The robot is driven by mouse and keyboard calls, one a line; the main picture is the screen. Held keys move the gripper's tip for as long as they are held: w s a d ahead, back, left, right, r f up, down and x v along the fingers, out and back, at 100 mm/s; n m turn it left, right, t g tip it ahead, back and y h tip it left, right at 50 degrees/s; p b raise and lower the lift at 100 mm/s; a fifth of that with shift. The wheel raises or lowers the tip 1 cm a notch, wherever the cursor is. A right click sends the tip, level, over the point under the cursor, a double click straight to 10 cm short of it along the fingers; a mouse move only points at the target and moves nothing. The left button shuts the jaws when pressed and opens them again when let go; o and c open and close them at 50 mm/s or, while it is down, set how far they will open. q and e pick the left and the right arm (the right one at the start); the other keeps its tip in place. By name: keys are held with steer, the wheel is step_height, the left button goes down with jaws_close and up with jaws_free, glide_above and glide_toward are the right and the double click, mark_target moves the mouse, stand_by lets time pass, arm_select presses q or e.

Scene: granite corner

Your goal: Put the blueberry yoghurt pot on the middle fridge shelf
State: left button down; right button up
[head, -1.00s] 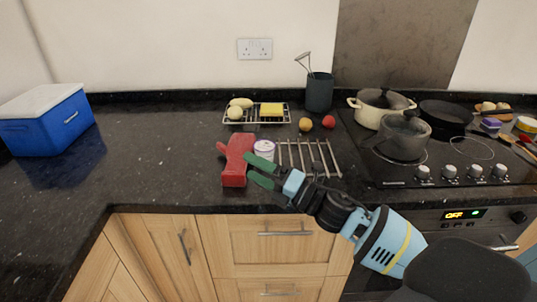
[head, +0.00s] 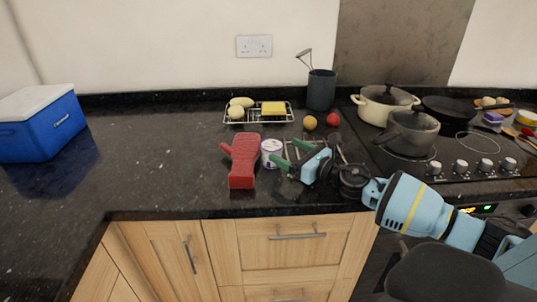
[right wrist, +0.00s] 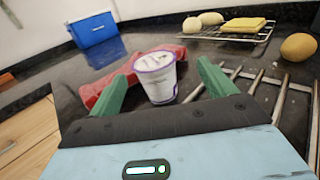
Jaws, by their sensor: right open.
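The yoghurt pot (head: 271,150), white with a purple rim and purple print, stands upright on the dark counter beside a red oven mitt. In the right wrist view the pot (right wrist: 156,78) sits ahead of the green fingers and between them, with a gap on each side. My right gripper (head: 280,154) is open and empty, its fingers pointing left toward the pot. Whether a finger touches the pot I cannot tell. My left gripper is not in view. No fridge or fridge shelf shows.
The red oven mitt (head: 243,160) lies just left of the pot. A metal rack (head: 292,146) lies under and behind the right gripper. A wire tray (head: 259,118) holds food and a yellow sponge-like block. A blue cooler box (head: 42,125) stands far left, with clear counter before the mitt.

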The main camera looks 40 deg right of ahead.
mark_target(269, 145)
steer(key=shift+w+a+r, duration=0.1)
steer(key=shift+w+r, duration=0.05)
steer(key=shift+w, duration=0.45)
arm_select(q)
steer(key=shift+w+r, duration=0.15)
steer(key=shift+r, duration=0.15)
arm_select(e)
steer(key=shift+w+a, duration=0.25)
steer(key=shift+w, duration=0.4)
steer(key=shift+w+a+p, duration=0.25)
steer(key=shift+w+p, duration=0.15)
steer(key=shift+w, duration=0.05)
steer(key=x, duration=0.3)
steer(key=shift+w+a, duration=0.1)
steer(key=shift+a, duration=0.2)
steer(key=shift+w, duration=0.3)
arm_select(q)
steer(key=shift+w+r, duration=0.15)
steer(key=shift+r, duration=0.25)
arm_select(e)
steer(key=shift+w+f, duration=0.1)
steer(key=shift+f, duration=0.1)
steer(key=shift+a, duration=0.1)
steer(key=shift+c, duration=0.4)
